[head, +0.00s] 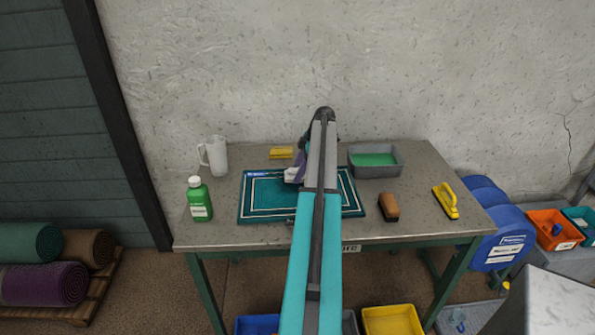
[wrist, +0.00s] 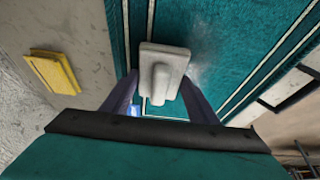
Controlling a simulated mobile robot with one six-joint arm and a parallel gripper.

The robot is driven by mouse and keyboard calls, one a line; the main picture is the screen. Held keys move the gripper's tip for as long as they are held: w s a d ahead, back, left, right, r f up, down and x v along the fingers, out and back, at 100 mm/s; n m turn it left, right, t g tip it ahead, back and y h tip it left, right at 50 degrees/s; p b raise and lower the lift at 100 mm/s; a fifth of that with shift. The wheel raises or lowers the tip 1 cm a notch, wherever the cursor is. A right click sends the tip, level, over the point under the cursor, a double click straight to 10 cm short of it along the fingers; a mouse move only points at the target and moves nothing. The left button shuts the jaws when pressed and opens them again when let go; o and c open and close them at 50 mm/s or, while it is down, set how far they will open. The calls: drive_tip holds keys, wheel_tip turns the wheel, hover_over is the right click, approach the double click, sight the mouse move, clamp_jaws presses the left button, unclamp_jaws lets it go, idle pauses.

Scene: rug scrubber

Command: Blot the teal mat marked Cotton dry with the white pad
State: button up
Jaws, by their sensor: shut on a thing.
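The teal mat (head: 262,205) with white border lines lies flat on the metal table, with a small blue tag at its far left corner. I cannot read the tag. In the wrist view the mat (wrist: 225,40) fills the upper middle and shows a paler patch beside the pad. My gripper (wrist: 160,88) is shut on the white pad (wrist: 163,62), a pale block with a raised grip. The pad is over the mat near its far edge; I cannot tell whether it touches. In the head view my arm hides part of the mat, and my gripper (head: 297,168) is at its far side.
A yellow sponge (head: 281,152) lies behind the mat. A grey tub of green liquid (head: 375,161), a brown brush (head: 388,207) and a yellow-handled scrubber (head: 446,201) stand right. A green bottle (head: 199,200) and white jug (head: 214,156) stand left.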

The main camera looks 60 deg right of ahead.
drive_tip(key=shift+f+b, duration=0.35)
drive_tip(key=shift+f, duration=0.3)
idle(0.4)
drive_tip(key=shift+s+f, duration=0.1)
idle(1.9)
drive_tip(key=shift+r+p, duration=0.7)
drive_tip(key=shift+r, duration=1.7)
